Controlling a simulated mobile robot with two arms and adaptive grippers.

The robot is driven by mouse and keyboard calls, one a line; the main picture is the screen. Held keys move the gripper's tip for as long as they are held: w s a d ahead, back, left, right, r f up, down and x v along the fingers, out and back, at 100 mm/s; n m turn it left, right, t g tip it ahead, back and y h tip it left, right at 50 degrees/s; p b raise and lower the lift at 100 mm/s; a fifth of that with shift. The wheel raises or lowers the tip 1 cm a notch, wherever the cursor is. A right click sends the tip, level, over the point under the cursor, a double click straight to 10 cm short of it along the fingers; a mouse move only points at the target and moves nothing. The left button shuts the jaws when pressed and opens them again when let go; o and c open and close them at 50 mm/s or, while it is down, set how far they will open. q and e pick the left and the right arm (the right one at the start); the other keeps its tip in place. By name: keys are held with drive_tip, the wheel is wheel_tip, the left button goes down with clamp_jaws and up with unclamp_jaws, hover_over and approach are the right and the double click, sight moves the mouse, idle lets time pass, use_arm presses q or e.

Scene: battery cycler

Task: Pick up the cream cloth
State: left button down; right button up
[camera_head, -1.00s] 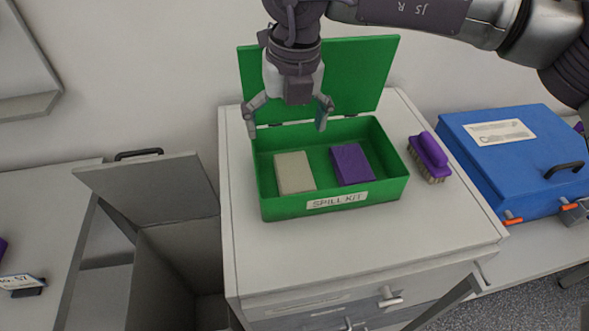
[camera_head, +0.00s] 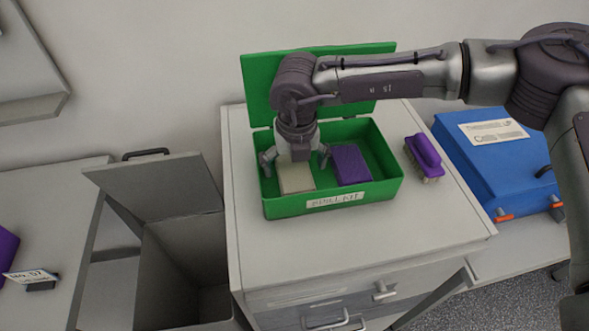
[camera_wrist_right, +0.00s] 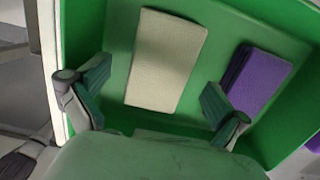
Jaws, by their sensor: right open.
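The cream cloth (camera_head: 296,180) is a folded block lying in the left part of the green spill kit box (camera_head: 335,202). It also shows in the right wrist view (camera_wrist_right: 166,60). My right gripper (camera_head: 296,164) is open and points down into the box, with its fingers on either side of the cloth's back end. In the right wrist view the two fingertips (camera_wrist_right: 155,88) stand apart with the cloth between and beyond them. I cannot tell how high they are above the box floor. The gripper hides the cloth's back end in the head view. My left gripper does not show.
A purple cloth (camera_head: 350,165) lies right of the cream one in the box, close to the right finger. The green lid (camera_head: 350,65) stands open behind. A purple brush (camera_head: 424,157) and a blue case (camera_head: 495,160) are to the right. An open bin (camera_head: 185,250) is left.

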drive_tip(key=shift+w+f, duration=0.1)
drive_tip(key=shift+f, duration=0.6)
drive_tip(key=c, duration=1.2)
drive_tip(key=shift+o, duration=0.2)
drive_tip(key=shift+r, duration=0.1)
drive_tip(key=shift+r+b, duration=0.3)
drive_tip(key=shift+b, duration=0.3)
drive_tip(key=d+b, duration=0.1)
drive_tip(key=d, duration=0.1)
drive_tip(key=d+b, duration=0.1)
drive_tip(key=shift+s+d, duration=0.35)
wheel_tip(320, 180, up, 14)
drive_tip(key=b, duration=0.3)
drive_tip(key=shift+r, duration=0.2)
